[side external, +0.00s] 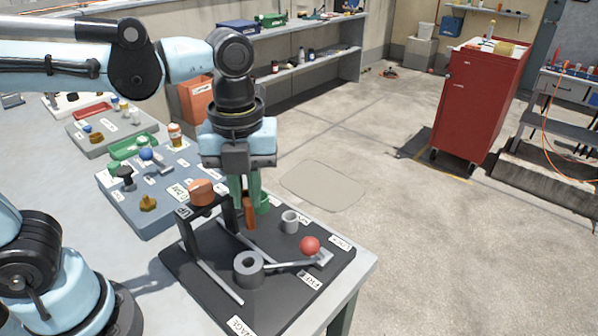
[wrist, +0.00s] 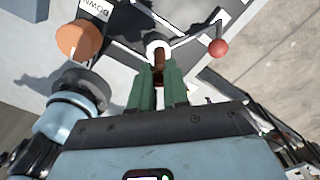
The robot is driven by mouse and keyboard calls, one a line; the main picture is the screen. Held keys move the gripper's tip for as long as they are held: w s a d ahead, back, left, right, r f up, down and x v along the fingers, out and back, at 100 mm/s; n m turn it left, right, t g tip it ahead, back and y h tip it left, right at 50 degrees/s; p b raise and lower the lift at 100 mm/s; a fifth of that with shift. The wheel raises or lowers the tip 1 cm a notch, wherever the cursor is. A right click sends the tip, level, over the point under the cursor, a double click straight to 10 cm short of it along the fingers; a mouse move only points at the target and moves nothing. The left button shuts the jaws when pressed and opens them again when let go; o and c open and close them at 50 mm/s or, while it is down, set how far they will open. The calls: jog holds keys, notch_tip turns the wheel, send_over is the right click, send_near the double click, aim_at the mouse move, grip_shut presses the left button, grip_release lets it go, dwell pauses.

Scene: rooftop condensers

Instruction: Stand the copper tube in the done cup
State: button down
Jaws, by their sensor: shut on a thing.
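The copper tube (side external: 249,213) hangs upright between the green fingers of my gripper (side external: 248,198), above the dark board. My gripper is shut on it; in the wrist view the tube (wrist: 159,62) shows between the fingertips (wrist: 158,80). A small grey cup (side external: 290,222) stands to the right, apart from the tube in the side view. I cannot read which cup is labelled done. In the wrist view a pale ring (wrist: 157,44) lies just beyond the tube; I cannot tell whether they touch.
A black stand with an orange-brown knob (side external: 201,191) is just left of my gripper. A lever with a red ball (side external: 310,245) and a grey round hub (side external: 248,269) are in front on the board (side external: 290,308). A blue-grey tray (side external: 150,221) with knobs lies further left.

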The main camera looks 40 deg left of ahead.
jog(key=w+a+f+n, duration=0.5)
jog(key=w+a+f, duration=0.1)
jog(key=w+a, duration=0.4)
jog(key=shift+w+a, duration=0.35)
jog(key=shift+w, duration=0.1)
jog(key=shift+f, duration=2)
dwell(1.7)
jog(key=c, duration=1)
grip_release()
jog(key=shift+c, duration=0.2)
jog(key=shift+r, duration=0.15)
notch_tip(320, 180, up, 12)
jog(key=shift+f, duration=0.25)
